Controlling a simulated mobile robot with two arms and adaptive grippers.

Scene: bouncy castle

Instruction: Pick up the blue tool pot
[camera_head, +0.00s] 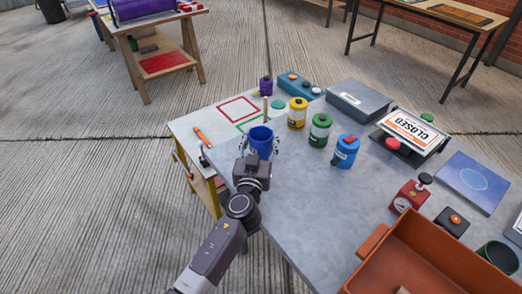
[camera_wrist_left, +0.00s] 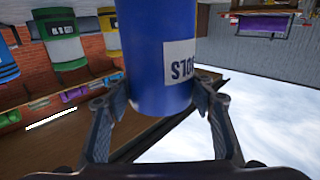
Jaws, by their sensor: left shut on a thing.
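The blue tool pot (camera_head: 261,135) is an open-topped blue cup at the left edge of the grey table. My left gripper (camera_head: 260,149) is shut on it, with a finger on either side. In the left wrist view, the pot (camera_wrist_left: 155,40) fills the upper middle, with part of a white label upside down. The fingers of my left gripper (camera_wrist_left: 156,95) touch its sides there. Whether the pot's base touches the table is hidden. My right gripper is not in view.
Yellow (camera_head: 297,113), green (camera_head: 319,130) and blue (camera_head: 345,151) canisters stand right of the pot. A thin wooden stick (camera_head: 265,108) rises behind it. A closed sign (camera_head: 412,130) and an orange bin (camera_head: 430,245) are further right.

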